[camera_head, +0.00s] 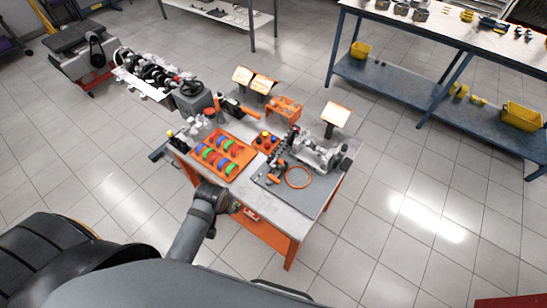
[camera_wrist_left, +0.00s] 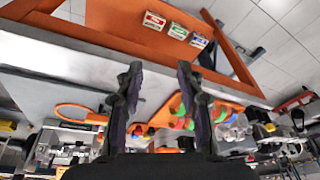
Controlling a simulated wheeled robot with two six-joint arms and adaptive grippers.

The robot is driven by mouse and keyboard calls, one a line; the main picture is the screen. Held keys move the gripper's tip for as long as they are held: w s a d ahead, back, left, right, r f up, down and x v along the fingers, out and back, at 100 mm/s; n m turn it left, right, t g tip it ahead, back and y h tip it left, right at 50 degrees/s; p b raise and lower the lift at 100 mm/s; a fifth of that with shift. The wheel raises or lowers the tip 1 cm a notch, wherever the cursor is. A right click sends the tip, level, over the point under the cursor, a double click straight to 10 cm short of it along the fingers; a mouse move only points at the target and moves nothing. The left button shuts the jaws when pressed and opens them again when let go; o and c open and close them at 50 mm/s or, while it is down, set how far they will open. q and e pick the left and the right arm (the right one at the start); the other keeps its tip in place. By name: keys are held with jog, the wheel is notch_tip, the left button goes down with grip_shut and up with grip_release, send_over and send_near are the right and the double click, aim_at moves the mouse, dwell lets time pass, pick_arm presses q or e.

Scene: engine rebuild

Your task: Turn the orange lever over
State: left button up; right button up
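A small orange handle-like piece (camera_head: 273,180) lies on the dark mat (camera_head: 262,190) at the right half of the workbench, left of an orange ring (camera_head: 298,177). It may be the orange lever, but it is too small to be sure. The ring also shows in the left wrist view (camera_wrist_left: 80,112). My left gripper (camera_head: 236,207) is at the bench's front edge, in front of the orange tray and apart from the small orange piece. In the left wrist view its two fingers (camera_wrist_left: 158,95) stand apart with nothing between them. My right gripper is not in view.
An orange tray (camera_head: 202,164) with red, green and blue pieces is on the bench's left half. A metal engine part (camera_head: 318,153) stands behind the mat. Sign stands (camera_head: 335,116) line the back.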

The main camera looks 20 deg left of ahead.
pick_arm(q)
jog(key=w+d+r+n+p, duration=0.1)
jog(key=w+r+n+p, duration=0.1)
jog(key=w+r+n, duration=0.3)
jog(key=n+g+h, duration=0.1)
jog(key=n+g, duration=0.2)
jog(key=n, duration=0.5)
send_over(274, 177)
jog(key=shift+f+p, duration=0.2)
jog(key=shift+p, duration=0.2)
jog(key=shift+f, duration=0.1)
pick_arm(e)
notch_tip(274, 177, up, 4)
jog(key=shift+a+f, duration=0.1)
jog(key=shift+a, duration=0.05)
pick_arm(q)
jog(key=shift+s+f, duration=0.1)
jog(key=shift+f, duration=0.4)
notch_tip(274, 177, down, 6)
jog(key=shift+r+b, duration=0.2)
jog(key=shift+b, duration=0.4)
jog(key=shift+r, duration=0.1)
grip_shut()
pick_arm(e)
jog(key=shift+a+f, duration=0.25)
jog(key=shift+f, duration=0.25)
